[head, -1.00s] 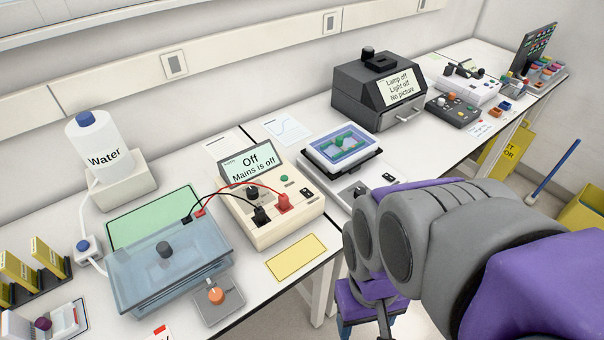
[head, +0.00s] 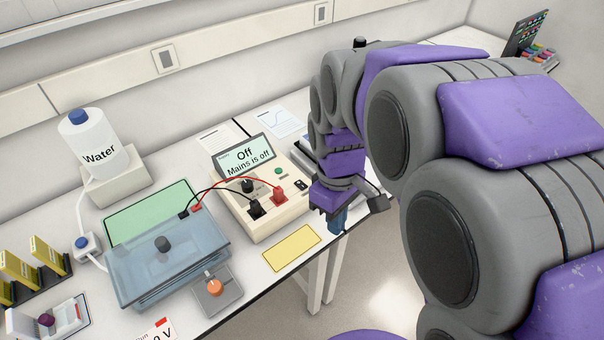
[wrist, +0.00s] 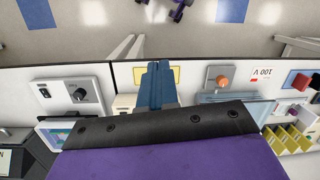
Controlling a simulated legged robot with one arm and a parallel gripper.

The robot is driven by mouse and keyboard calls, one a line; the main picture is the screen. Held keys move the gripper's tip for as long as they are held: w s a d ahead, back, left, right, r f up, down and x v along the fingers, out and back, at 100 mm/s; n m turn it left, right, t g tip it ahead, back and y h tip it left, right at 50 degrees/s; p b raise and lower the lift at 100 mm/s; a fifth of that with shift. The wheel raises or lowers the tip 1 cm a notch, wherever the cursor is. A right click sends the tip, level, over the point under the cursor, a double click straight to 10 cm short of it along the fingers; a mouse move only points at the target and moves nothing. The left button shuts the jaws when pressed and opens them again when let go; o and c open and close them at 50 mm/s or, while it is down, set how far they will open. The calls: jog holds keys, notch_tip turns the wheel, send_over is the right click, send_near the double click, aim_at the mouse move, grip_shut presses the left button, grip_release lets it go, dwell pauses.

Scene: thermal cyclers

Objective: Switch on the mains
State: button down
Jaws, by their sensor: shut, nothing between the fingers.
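The cream power supply (head: 268,222) stands on the bench in the head view. Its display (head: 246,157) reads "Off" and "Mains is off". A small black rocker switch (head: 300,185) is on the right of its top panel, by a green button (head: 278,171). My gripper (head: 338,224) is to the right of the supply and near the bench's front edge, apart from the switch. In the wrist view my gripper (wrist: 157,78) points toward the bench front with its blue fingers together and empty. It and its mount hide most of the supply there.
Red and black leads run from the supply to the clear blue-lidded tank (head: 165,262) on its left. A yellow card (head: 291,247) lies in front of the supply. An orange-knobbed box (head: 217,291) sits near the edge. In the wrist view, a white device (wrist: 70,92) is left of my fingers.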

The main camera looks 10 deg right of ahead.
jog(key=w+n+p, duration=0.2)
jog(key=w+n, duration=0.6)
jog(key=w, duration=1)
jog(key=n+p, duration=0.3)
jog(key=n, duration=0.5)
send_over(304, 186)
jog(key=w+a, duration=0.1)
jog(key=w, duration=0.1)
notch_tip(304, 186, down, 7)
jog(key=shift+s, duration=0.2)
jog(key=f, duration=0.4)
jog(key=s+f, duration=0.1)
jog(key=f, duration=0.4)
jog(key=f+b, duration=0.1)
jog(key=f, duration=0.3)
jog(key=shift+s+d+f, duration=0.25)
jog(key=shift+d+f, duration=0.1)
jog(key=shift+f, duration=0.05)
jog(key=shift+f, duration=0.15)
jog(key=shift+w+a+r, duration=0.25)
jog(key=shift+w+a, duration=0.05)
jog(key=shift+w, duration=0.3)
